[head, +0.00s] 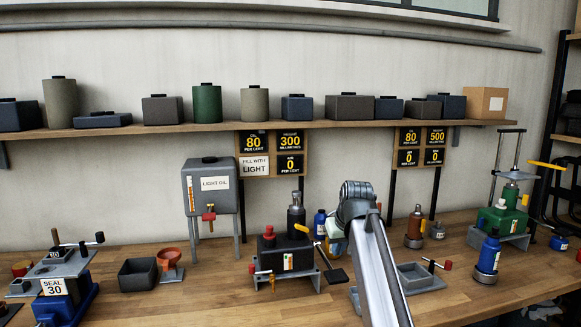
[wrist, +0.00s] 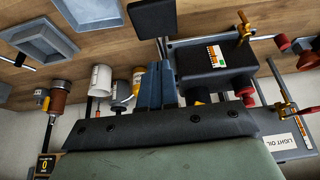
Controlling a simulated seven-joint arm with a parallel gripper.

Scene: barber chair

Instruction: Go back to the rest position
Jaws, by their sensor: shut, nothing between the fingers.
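My gripper (wrist: 155,68) shows in the wrist view as two blue-grey fingers pressed together with nothing between them. Its fingertips point at the workbench, beside the black pump unit (wrist: 212,88) and close to small bottles. In the head view my arm rises from the bottom edge to a grey joint, and the fingers are hidden behind it. The black pump unit (head: 285,252) there stands left of my arm, with a black cylinder behind it. The wooden workbench (head: 225,290) lies below.
A brown bottle (head: 415,227), a grey tray (head: 418,279) and a blue bottle (head: 487,255) stand right of my arm. The light oil tank (head: 210,184) stands at left. A shelf (head: 230,128) with canisters spans the wall. The bench front at centre-left is clear.

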